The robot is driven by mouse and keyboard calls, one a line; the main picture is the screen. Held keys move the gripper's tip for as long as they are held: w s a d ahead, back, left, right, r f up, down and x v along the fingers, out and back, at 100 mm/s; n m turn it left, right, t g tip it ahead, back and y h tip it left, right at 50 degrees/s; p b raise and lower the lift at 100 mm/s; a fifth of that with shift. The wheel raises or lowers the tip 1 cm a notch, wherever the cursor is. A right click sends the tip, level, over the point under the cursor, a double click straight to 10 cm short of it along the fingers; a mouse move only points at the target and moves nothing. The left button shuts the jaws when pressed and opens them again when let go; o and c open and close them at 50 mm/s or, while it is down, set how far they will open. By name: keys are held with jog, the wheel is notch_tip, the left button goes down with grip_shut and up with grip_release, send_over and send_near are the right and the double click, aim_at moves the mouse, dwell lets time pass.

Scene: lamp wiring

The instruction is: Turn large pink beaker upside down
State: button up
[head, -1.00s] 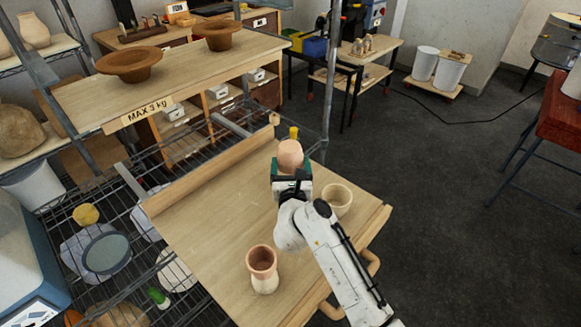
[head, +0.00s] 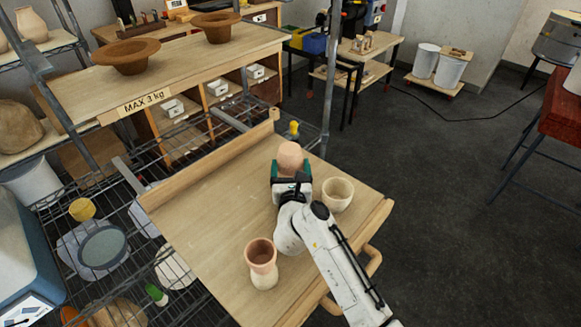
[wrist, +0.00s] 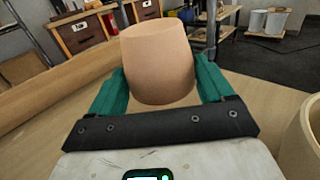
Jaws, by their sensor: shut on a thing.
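A pink beaker (head: 290,159) is held by my gripper (head: 291,184) over the far part of the wooden board. In the wrist view the beaker (wrist: 158,60) sits between the two green fingers (wrist: 160,85), which are shut on its sides. Its upper end shows as a plain closed surface in the head view, with no opening, so its base faces up. Its lower end is partly hidden by my gripper; I cannot tell whether it touches the board.
The wooden board (head: 205,215) also carries a cream cup (head: 337,194), open side up, right of my gripper. A pink cup (head: 261,252) with a cream lower part stands at the near left. A raised shelf (head: 175,75) with two brown bowls is behind.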

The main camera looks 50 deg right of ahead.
jog(key=shift+f+b, duration=0.6)
jog(key=shift+f, duration=0.15)
dwell(0.4)
